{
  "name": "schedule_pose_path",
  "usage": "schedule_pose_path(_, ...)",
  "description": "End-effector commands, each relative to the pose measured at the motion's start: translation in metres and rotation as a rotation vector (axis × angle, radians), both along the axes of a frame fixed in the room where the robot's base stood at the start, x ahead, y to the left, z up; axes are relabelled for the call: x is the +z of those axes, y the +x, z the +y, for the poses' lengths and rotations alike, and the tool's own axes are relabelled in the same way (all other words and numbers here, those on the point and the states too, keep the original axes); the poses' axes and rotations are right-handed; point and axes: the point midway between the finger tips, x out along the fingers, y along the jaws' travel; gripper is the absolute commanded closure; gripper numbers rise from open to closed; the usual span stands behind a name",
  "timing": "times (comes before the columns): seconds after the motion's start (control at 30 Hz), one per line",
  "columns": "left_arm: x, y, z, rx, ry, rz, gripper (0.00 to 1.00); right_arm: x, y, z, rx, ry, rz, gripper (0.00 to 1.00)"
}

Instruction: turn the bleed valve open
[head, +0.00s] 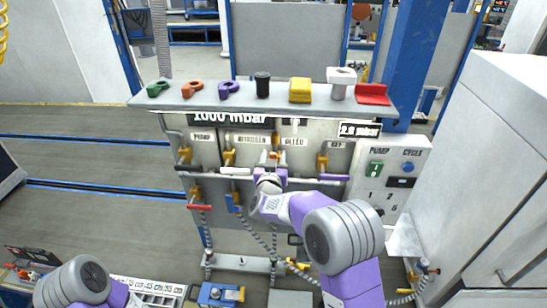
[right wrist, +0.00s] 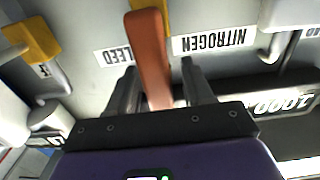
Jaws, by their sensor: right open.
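The bleed valve's orange-brown handle (right wrist: 153,60) stands out from the grey panel in the right wrist view. It passes between the two fingers of my right gripper (right wrist: 160,82), which are open with a gap on each side. The bleed label (right wrist: 115,56) is upside down there and partly hidden by the handle. In the head view my right gripper (head: 270,172) is in front of the panel, just below the bleed label (head: 294,142), and hides much of the valve. My left arm shows at the lower left; its gripper is out of view.
A nitrogen label (right wrist: 214,41) and yellow valve body (right wrist: 32,42) are close by. A shelf (head: 215,100) above the panel carries several coloured pieces. The red handle (head: 200,207) is lower left. A pump control box (head: 390,180) and grey cabinet (head: 480,170) are right.

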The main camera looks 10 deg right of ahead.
Motion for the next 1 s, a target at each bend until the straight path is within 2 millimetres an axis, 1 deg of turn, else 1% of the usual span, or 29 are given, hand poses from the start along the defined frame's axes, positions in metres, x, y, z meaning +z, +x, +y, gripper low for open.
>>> schedule_pose_path(0.17, -0.006, 0.000, 0.000, 0.000, 0.000, 0.000, 0.57, -0.001, -0.021, 0.008, 0.003, 0.001, 0.000, 0.49)
schedule_pose_path(0.3, -0.011, 0.000, 0.000, 0.000, 0.000, 0.000, 0.57, -0.001, -0.043, 0.015, 0.003, 0.001, 0.000, 0.49)
schedule_pose_path(0.4, -0.013, 0.000, 0.000, 0.000, 0.000, 0.000, 0.57, 0.000, -0.056, 0.019, 0.003, 0.001, -0.001, 0.49)
schedule_pose_path(0.5, -0.014, 0.000, 0.000, 0.000, 0.000, 0.000, 0.57, -0.001, -0.064, 0.022, 0.001, 0.000, 0.000, 0.49)
schedule_pose_path(0.63, -0.014, 0.000, 0.000, 0.000, 0.000, 0.000, 0.57, 0.000, -0.069, 0.023, 0.001, 0.000, -0.001, 0.49)
schedule_pose_path(1.0, -0.014, 0.000, 0.000, 0.000, 0.000, 0.000, 0.57, 0.000, -0.068, 0.023, 0.000, 0.000, 0.000, 0.49)
